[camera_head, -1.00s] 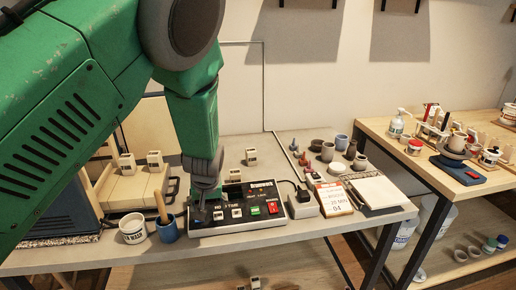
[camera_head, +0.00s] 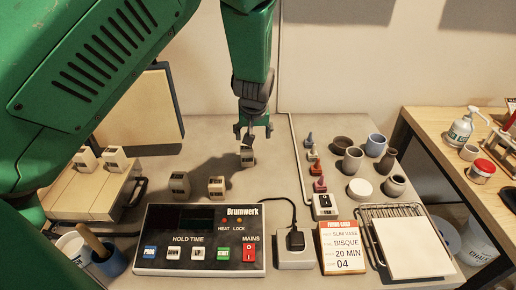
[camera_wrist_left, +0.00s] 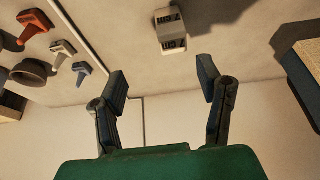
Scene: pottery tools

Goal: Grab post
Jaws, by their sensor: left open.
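Several small cream posts with dark labelled faces stand on the grey table. One post (camera_head: 246,156) stands at the back, just below my left gripper (camera_head: 253,128). In the left wrist view this post (camera_wrist_left: 171,32) lies beyond the fingertips of my open left gripper (camera_wrist_left: 162,80), apart from them, with nothing held. Two more posts (camera_head: 180,185) and (camera_head: 217,187) stand nearer, behind the control box. Another two posts (camera_head: 86,159) and (camera_head: 115,158) sit on the cream kiln lid (camera_head: 85,192) at left. My right gripper is not in view.
The control box (camera_head: 200,240) fills the front, with a plug block (camera_head: 296,250) beside it. A firing card (camera_head: 342,248), small pots (camera_head: 352,160) and coloured cones (camera_head: 319,184) stand to the right. A side table (camera_head: 440,130) is at far right.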

